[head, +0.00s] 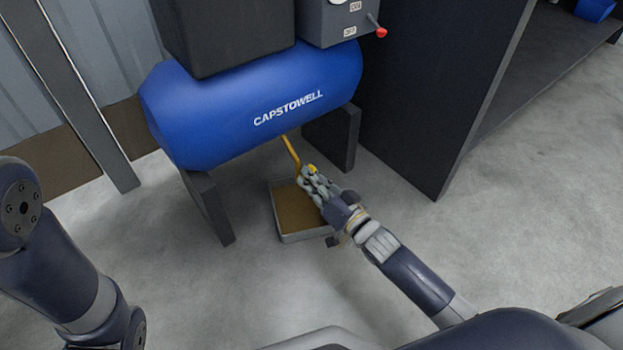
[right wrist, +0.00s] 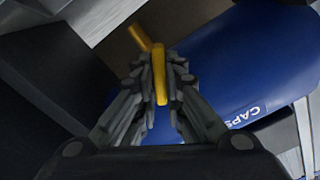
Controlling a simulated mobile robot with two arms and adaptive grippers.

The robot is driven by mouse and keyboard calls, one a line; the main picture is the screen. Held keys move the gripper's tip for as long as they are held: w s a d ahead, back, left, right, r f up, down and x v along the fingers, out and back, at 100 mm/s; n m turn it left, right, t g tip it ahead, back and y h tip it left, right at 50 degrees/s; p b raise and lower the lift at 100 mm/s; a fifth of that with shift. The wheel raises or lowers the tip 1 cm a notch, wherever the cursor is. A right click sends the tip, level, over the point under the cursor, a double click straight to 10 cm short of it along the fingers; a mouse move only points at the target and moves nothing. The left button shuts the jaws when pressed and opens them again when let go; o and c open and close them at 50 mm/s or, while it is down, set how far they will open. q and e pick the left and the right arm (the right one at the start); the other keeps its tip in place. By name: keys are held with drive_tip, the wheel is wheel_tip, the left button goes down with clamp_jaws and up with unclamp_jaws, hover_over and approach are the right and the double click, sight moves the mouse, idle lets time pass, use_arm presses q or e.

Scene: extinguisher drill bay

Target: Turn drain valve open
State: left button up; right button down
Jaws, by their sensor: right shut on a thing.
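The drain valve is a yellow handle and stem below the blue CAPSTOWELL tank (head: 255,95). In the head view the valve (head: 291,152) slants down from the tank's underside to my right gripper (head: 312,174). In the right wrist view the yellow valve handle (right wrist: 159,74) stands between the two fingers of my right gripper (right wrist: 160,75), which are shut on it. The tank (right wrist: 230,60) fills the right of that view. My left arm comes in at the left of the head view, but its gripper is out of view.
A shallow tray (head: 287,238) with a brown inside lies on the floor below the valve. Dark tank legs (head: 208,208) stand on both sides. A dark cabinet (head: 430,90) stands to the right. A control box (head: 335,20) with a red-knobbed lever sits above. Concrete floor is open in front.

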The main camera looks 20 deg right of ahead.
drive_tip(key=shift+r+n+p, duration=0.1)
drive_tip(key=shift+n+p, duration=3.1)
drive_tip(key=shift+p, duration=0.4)
drive_tip(key=c, duration=1.7)
unclamp_jaws()
drive_tip(key=v, duration=1.2)
